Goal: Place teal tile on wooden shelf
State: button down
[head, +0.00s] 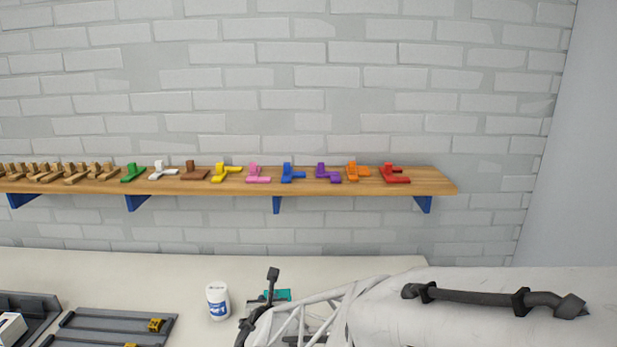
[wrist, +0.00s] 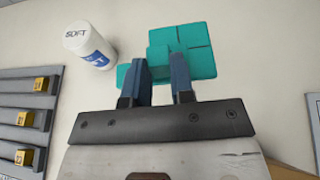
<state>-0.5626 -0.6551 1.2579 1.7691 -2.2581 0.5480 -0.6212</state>
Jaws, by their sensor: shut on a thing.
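The teal tile (wrist: 192,48) is in the wrist view, between and beyond the two blue fingers of my gripper (wrist: 162,82). It has a flat, grooved square part and a narrower part on the left. My gripper is shut on it. In the head view a small part of the teal tile (head: 277,295) shows behind my gripper (head: 262,300), over the pale worktop; whether it touches the worktop I cannot tell. The wooden shelf (head: 437,182) is on the brick wall, above and behind the worktop, with blue brackets.
Coloured tiles (head: 257,174) stand in a row along the shelf, with several wooden ones at its left. The shelf's right end is bare. A white canister (head: 218,301) stands left of my gripper. A grey rack (head: 118,322) with yellow parts lies at the lower left of the worktop (head: 340,268).

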jog(key=w+d+r+h, duration=0.1)
jog(key=w+d+r, duration=0.2)
jog(key=w+d, duration=0.4)
jog(key=w+d+r, duration=0.3)
jog(key=w+d, duration=0.2)
jog(key=w, duration=0.5)
jog(key=w+d+r, duration=0.3)
jog(key=w+d, duration=0.2)
jog(key=d, duration=0.3)
jog(key=w+d+r+m, duration=0.1)
jog(key=w+d+r, duration=0.2)
jog(key=w+d, duration=0.2)
jog(key=shift+d+r, duration=0.3)
jog(key=shift+d, duration=1.4)
jog(key=shift+a, duration=0.2)
